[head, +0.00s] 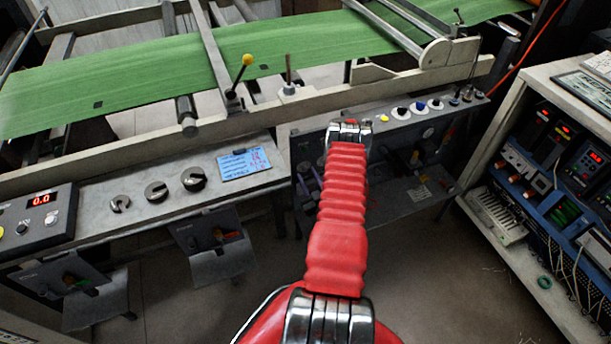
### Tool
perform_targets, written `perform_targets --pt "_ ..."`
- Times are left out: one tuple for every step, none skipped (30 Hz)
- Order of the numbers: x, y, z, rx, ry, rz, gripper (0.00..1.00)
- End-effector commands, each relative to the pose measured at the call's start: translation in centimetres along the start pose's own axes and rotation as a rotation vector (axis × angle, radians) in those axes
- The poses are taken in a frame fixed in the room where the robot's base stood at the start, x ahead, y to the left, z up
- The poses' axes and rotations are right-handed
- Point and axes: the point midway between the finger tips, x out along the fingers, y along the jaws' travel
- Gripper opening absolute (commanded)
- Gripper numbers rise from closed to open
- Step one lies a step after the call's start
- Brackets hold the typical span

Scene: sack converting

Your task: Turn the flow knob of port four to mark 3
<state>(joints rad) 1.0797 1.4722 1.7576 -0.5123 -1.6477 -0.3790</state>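In the head view my red ribbed arm reaches up the middle of the picture. Its metal end, my gripper (348,130), is over the edge of the right-hand machine panel; whether its fingers are open or shut cannot be made out. Just right of it is a row of small round knobs: a yellow one (383,118), then pale-rimmed dark or blue ones (401,113) and several small dark ones (467,96). Three metal knobs (155,191) are on the left panel. Port numbers and marks are too small to read, so I cannot tell which knob is port four's.
A green web (130,85) runs across the machine behind the panels. A blue note (243,163) lies on the left panel, with a red-digit display (41,198) at far left. An electrical cabinet (540,75) stands at right.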

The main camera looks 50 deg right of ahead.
Motion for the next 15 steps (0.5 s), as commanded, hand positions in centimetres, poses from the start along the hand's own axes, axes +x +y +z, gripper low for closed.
perform_targets --pt "0.6 0.0 0.0 0.0 0.002 -0.001 0.35" --pt "0.8 0.0 0.0 0.0 0.002 -0.001 0.35" --pt "1.2 0.0 0.0 0.0 0.001 -0.001 0.35" --pt "1.3 0.0 0.0 0.0 0.001 -0.001 0.35" --pt "1.5 0.0 0.0 0.0 0.0 0.0 0.35" --pt "1.6 0.0 0.0 0.0 0.0 0.0 0.35" --pt "1.7 0.0 0.0 0.001 0.0 0.0 0.35" --pt "1.7 0.0 0.0 0.001 0.0 0.0 0.35" --pt "1.7 0.0 0.0 0.001 -0.001 0.0 0.35" --pt "1.7 0.0 0.0 0.001 -0.001 0.0 0.35" --pt "1.7 0.0 0.0 0.001 -0.001 0.0 0.35" --pt "1.7 0.0 0.0 0.001 -0.001 0.0 0.35" --pt "1.7 0.0 0.0 0.001 -0.001 0.0 0.35" --pt "1.7 0.0 0.0 0.001 -0.001 0.0 0.35" --pt "1.7 0.0 0.0 0.001 0.0 0.0 0.35"
